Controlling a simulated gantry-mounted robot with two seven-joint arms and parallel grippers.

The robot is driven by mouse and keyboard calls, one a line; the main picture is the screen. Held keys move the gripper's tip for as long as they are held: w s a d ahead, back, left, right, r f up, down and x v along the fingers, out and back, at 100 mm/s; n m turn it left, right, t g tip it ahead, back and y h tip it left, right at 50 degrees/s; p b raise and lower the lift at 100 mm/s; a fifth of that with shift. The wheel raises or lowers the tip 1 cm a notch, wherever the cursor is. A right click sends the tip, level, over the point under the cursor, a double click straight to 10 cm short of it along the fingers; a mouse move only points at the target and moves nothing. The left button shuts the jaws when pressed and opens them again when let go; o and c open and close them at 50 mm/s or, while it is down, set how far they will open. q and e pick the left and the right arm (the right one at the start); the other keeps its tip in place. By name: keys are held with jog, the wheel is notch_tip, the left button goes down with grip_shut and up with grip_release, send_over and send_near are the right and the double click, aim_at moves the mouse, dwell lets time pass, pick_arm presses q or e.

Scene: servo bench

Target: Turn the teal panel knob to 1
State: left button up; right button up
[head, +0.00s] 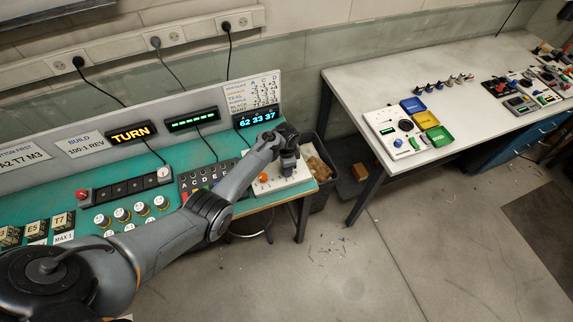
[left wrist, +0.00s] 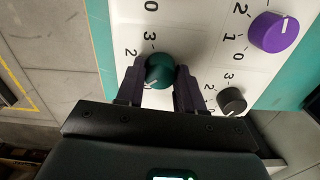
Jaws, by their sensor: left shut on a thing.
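The teal knob (left wrist: 160,69) sits on a white panel (left wrist: 205,18) in the left wrist view. My left gripper (left wrist: 159,84) is shut on it, one finger on each side. The knob's pale pointer mark shows at its lower left in that view. A 3 and a 2 are printed above and to the left of it; any numerals lower down are hidden by my fingers. In the head view my left gripper (head: 289,160) is over the white panel (head: 301,180) at the bench's right end and hides the teal knob. My right gripper is not seen.
A purple knob (left wrist: 274,32) and a black knob (left wrist: 232,101) are close by on the panel. An orange knob (head: 263,177) shows beside my gripper in the head view. A display (head: 256,119) reads 62 33 37; another (head: 131,132) reads TURN. A bin (head: 318,168) stands off the bench's right end.

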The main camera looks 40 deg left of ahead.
pick_arm(q)
jog(key=shift+m+p, duration=0.35)
jog(key=shift+m, duration=1.25)
jog(key=o, duration=1)
jog(key=shift+o, duration=0.2)
